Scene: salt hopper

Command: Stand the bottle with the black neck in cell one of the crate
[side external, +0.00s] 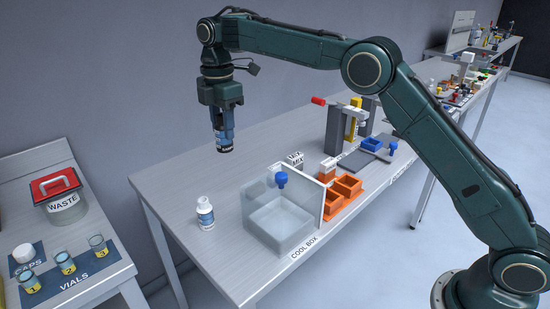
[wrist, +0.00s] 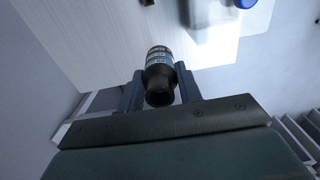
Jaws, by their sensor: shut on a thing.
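My gripper (side external: 223,132) is shut on a bottle (side external: 224,146) with a banded blue and white label, held upright in the air above the table. In the wrist view the bottle's black neck (wrist: 159,94) points back toward the palm, between the two fingers of my gripper (wrist: 161,88). The orange crate (side external: 334,209) stands on the table to the right, behind the cool box panel, which hides part of it. Open cells show in it; I cannot read which is cell one.
The clear cool box (side external: 272,232) with a blue knob (side external: 281,180) stands between bottle and crate. A white bottle (side external: 205,214) stands left of it. A grey stand (side external: 346,135) is behind the crate. The table's back left is clear.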

